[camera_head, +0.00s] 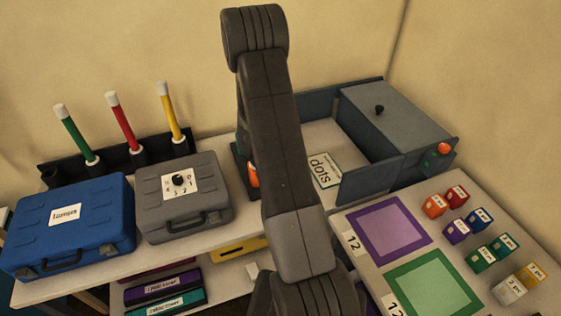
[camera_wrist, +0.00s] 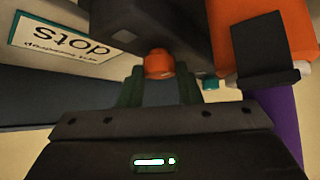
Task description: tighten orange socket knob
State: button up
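In the wrist view, a round orange knob (camera_wrist: 158,65) sits on the underside of a dark grey housing. My gripper (camera_wrist: 160,85) points at it, with its two dark green fingers apart on either side of the knob. A gap shows beside each finger, and I cannot tell how far the tips reach along the knob. In the head view, an orange piece (camera_head: 252,174) shows beside my arm, which partly hides it. Another orange knob (camera_head: 444,148) is on the right end of the grey box. My gripper is hidden in the head view.
A large orange block (camera_wrist: 262,40) with a black bracket is close to my gripper's right in the wrist view. Blue (camera_head: 68,228) and grey (camera_head: 182,200) cases stand left. Small coloured blocks sit right.

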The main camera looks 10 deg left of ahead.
jog(key=o, duration=0.4)
jog(key=v, duration=1.4)
